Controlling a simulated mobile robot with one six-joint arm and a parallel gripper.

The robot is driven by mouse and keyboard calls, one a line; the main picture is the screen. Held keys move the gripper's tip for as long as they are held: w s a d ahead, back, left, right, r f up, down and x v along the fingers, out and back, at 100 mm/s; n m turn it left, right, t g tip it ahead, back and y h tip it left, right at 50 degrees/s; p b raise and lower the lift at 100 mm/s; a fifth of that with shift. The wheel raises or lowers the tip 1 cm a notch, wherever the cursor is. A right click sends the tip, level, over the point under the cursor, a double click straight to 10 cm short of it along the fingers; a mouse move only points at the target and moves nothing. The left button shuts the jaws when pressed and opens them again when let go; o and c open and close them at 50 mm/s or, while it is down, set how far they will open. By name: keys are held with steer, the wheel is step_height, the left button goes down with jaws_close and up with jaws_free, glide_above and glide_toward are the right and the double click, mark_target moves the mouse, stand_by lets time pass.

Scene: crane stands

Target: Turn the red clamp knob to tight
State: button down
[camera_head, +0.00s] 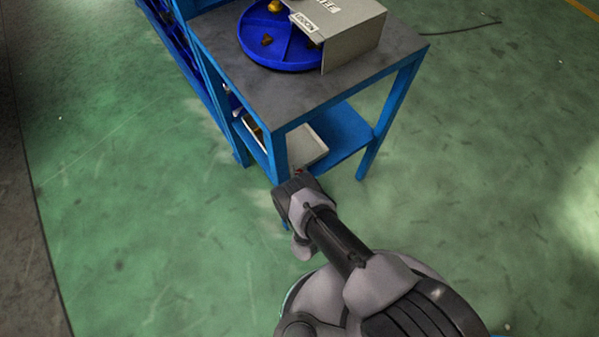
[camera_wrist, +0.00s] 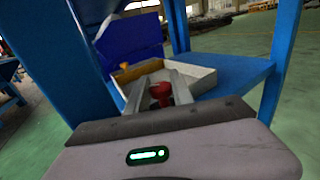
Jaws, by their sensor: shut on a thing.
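The red clamp knob (camera_wrist: 160,93) sits between the two grey fingers of my gripper (camera_wrist: 158,84) in the wrist view. The fingers are shut on it, one on each side. Its base and what it is mounted on are hidden by the fingers and the gripper body. In the head view my gripper (camera_head: 297,177) is at the front corner leg of the blue stand, below the top. Only a small reddish spot shows there. The knob's turn angle cannot be told.
The blue stand has a grey top (camera_head: 270,95) bearing a round blue divided tray (camera_head: 275,50) and a grey box (camera_head: 352,38). A shallow white tray (camera_wrist: 203,82) lies on its lower shelf (camera_wrist: 232,70). A yellow piece (camera_wrist: 123,67) shows nearby.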

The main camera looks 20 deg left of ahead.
steer(key=c, duration=1.1)
jaws_free()
steer(key=shift+y, duration=0.3)
